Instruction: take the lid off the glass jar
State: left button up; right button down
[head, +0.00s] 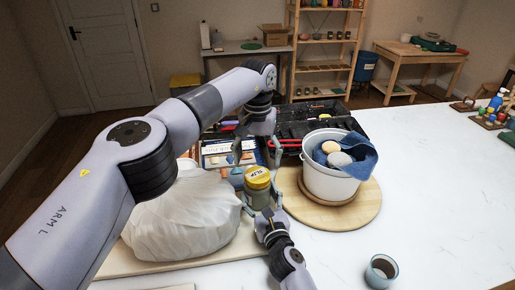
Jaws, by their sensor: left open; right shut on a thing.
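The glass jar (258,197) stands near the middle of the head view, between a white-wrapped bundle and a white bucket. Its yellow lid (257,173), marked "SLIP", is on top. My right gripper (263,211) comes from the front and is shut on the jar's body, with a finger at each side; it hides the lower part of the jar. My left gripper (257,158) is open, pointing down just behind and above the lid, its fingers spread to either side. I cannot tell whether they touch the lid.
The white-wrapped bundle (182,216) is close on the left. The white bucket (328,182) with a blue cloth stands on a round wooden board (360,212) to the right. A black toolbox (290,126) lies behind. A cup (381,271) stands front right; the table's right is mostly clear.

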aim_at(257, 174)
pick_arm(q)
jog(key=shift+f, duration=2.65)
jog(key=shift+c, duration=0.4)
